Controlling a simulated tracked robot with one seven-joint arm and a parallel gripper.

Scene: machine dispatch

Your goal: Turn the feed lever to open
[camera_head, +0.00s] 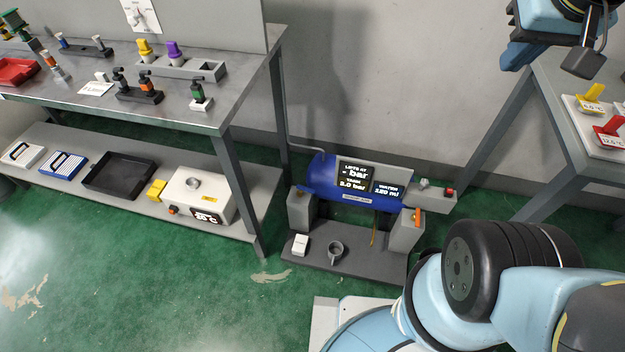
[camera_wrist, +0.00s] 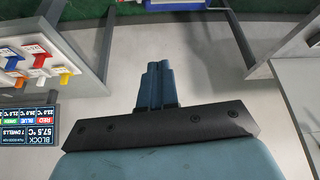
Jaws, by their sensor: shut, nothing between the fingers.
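A blue tank machine (camera_head: 330,184) with lit displays stands low against the wall in the head view. No label readable here says which one is the feed lever. My gripper (camera_head: 512,60) is at the top right of the head view, high up and well apart from the machine. In the wrist view its blue fingers (camera_wrist: 157,68) are together and empty.
A workbench (camera_head: 110,105) with several fittings stands left, its lower shelf (camera_head: 130,196) holding trays and a white box. A right table (camera_head: 575,100) carries yellow and red tags. The wrist view shows coloured tags (camera_wrist: 38,50) and a display (camera_wrist: 28,136). Green floor lies open at front left.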

